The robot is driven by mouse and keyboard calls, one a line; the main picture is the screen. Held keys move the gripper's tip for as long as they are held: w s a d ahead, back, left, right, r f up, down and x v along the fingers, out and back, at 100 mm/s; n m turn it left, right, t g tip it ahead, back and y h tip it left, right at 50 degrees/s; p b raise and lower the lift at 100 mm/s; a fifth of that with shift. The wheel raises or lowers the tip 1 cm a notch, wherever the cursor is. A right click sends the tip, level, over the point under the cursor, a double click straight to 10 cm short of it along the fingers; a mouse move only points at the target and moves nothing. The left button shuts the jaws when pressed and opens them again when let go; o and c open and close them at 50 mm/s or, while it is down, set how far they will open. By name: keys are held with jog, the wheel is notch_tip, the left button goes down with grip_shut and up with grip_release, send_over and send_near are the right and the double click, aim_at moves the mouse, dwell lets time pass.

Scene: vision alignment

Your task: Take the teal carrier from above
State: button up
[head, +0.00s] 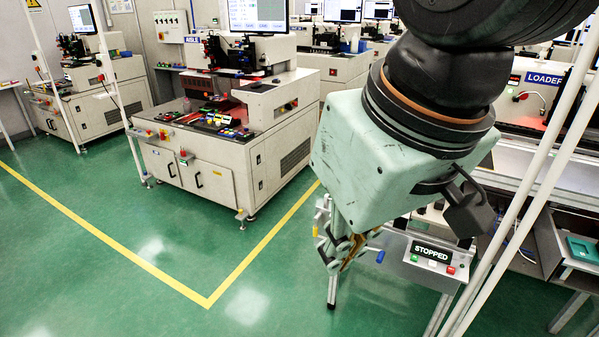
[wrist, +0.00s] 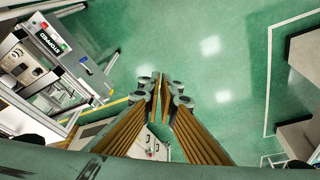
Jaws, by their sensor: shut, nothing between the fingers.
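A teal carrier (head: 582,248), flat and tray-like, lies on a shelf at the right edge of the head view. I cannot make it out in the wrist view. My gripper (head: 343,262) hangs low in the middle of the head view, well to the left of the carrier and apart from it. In the wrist view my gripper (wrist: 160,84) has its two fingers close together with nothing held between them, above green floor.
A station with a STOPPED sign (head: 433,252) stands just right of my gripper, with white posts (head: 545,160) between it and the carrier. A LOADER machine (head: 530,95) is behind. A white workstation (head: 225,150) stands left. Green floor (head: 100,270) is open at the front left.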

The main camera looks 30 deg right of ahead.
jog(key=o, duration=2.2)
jog(key=shift+o, duration=0.2)
jog(key=shift+w, duration=0.1)
